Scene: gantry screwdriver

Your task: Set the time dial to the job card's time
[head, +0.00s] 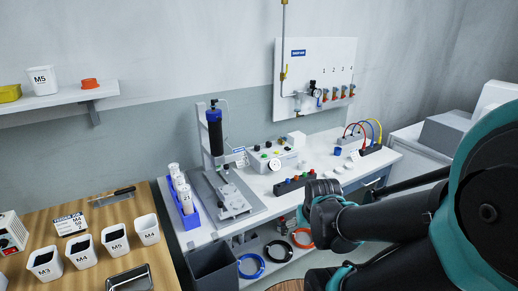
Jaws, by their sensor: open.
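A white card with a dark blue header (70,223) stands behind the white cups on the wooden table at left. It appears to read M4 with a number below, too small to read surely. A white control box (287,158) on the white bench carries dark knobs, coloured buttons and a round gauge (275,164). I cannot tell which knob is the time dial, or its setting. My black and teal arm fills the right side, in front of the bench's right part. My gripper's fingers cannot be made out.
A press-like stand (215,145) with a dark cylinder and a blue rack of white bottles (184,199) flank the box's left. A black strip with coloured knobs (295,183) lies in front. White cups (87,249) stand on the wooden table. A bin (212,268) is below.

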